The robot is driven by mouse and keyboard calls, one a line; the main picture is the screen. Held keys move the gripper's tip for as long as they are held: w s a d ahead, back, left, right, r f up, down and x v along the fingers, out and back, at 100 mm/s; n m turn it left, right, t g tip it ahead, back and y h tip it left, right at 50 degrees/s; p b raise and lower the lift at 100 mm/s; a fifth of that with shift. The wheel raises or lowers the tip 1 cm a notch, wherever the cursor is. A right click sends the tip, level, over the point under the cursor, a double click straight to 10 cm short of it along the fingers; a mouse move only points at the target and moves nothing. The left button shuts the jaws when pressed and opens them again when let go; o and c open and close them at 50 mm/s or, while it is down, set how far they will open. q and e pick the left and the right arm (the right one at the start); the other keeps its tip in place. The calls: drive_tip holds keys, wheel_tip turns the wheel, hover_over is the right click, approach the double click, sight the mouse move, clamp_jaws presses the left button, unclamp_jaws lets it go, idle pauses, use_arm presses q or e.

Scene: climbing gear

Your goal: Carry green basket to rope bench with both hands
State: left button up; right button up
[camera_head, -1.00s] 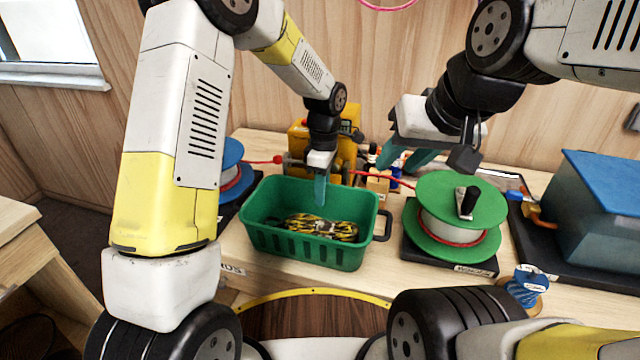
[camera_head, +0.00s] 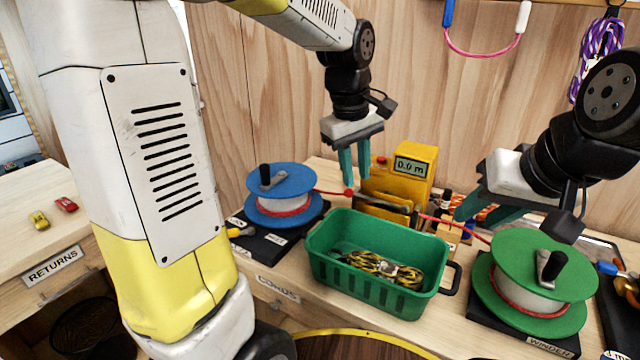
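The green basket (camera_head: 370,285) stands on the wooden bench between two reels, with a coiled yellow-and-black rope (camera_head: 385,268) inside. A dark handle shows at its right end; its left end handle is hidden. My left gripper (camera_head: 355,178) hangs above and behind the basket, its teal fingers pointing down, a narrow gap between them, holding nothing. My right gripper (camera_head: 478,212) is above and to the right of the basket, near the green reel, its teal fingers apart and empty. Neither gripper touches the basket.
A blue reel (camera_head: 282,183) stands left of the basket and a green reel (camera_head: 540,262) right. A yellow meter (camera_head: 412,175) is behind, with a red cord running through it. A separate table labelled RETURNS (camera_head: 30,225) is at the far left.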

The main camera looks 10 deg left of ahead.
use_arm(q)
drive_tip(key=s+a+r+m+t, duration=0.1)
drive_tip(key=s+a+m+t, duration=0.1)
drive_tip(key=s+a+m, duration=0.2)
drive_tip(key=s+a+r+m+t+h, duration=0.1)
drive_tip(key=s+a+m, duration=0.3)
drive_tip(key=s, duration=0.6)
drive_tip(key=shift+s+r+m+t, duration=0.25)
drive_tip(key=shift+r+m+t, duration=0.2)
drive_tip(key=shift+t, duration=0.35)
